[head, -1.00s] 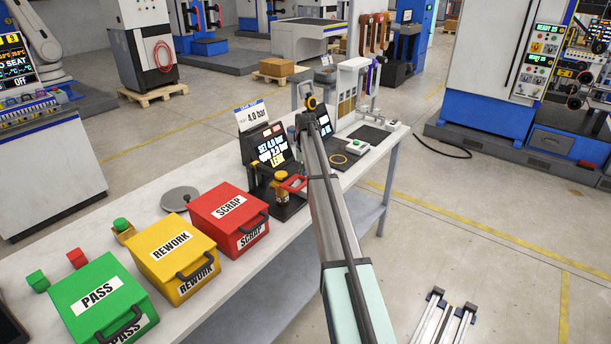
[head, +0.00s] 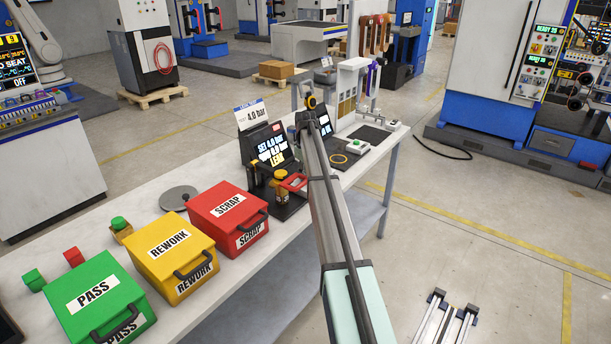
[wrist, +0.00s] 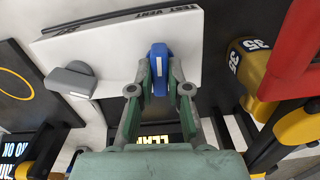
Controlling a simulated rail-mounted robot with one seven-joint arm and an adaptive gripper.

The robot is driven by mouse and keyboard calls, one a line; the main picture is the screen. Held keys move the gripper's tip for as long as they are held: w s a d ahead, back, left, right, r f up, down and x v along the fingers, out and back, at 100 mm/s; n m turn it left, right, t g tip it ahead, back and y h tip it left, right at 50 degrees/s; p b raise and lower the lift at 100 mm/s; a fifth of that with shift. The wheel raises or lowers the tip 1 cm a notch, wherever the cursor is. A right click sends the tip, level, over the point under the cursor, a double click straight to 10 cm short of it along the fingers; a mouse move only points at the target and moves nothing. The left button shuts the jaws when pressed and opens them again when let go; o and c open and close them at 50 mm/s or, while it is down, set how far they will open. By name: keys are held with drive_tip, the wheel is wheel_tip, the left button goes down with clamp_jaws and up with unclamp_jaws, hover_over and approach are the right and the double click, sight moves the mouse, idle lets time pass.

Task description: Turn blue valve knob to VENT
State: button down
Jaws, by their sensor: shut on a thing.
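The blue valve knob (wrist: 160,62) stands out from a white panel (wrist: 112,50) in the wrist view. A TEST and VENT label is upside down along the panel's far edge. My gripper (wrist: 160,84) has its green pads on both sides of the knob and is shut on it. The knob's long side runs roughly up and down in this view. I cannot tell which label it points at. In the head view my arm hides the knob and the gripper.
A grey knob (wrist: 72,80) sits left of the blue one. A gold part marked 35 (wrist: 252,68) and a red bar (wrist: 292,50) are close at right. Red SCRAP (head: 227,218), yellow REWORK (head: 172,255) and green PASS (head: 95,300) boxes line the bench.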

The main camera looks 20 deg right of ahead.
drive_tip(key=shift+n, duration=0.6)
drive_tip(key=c, duration=1.1)
unclamp_jaws()
wheel_tip(320, 180, up, 12)
drive_tip(key=shift+f, duration=0.1)
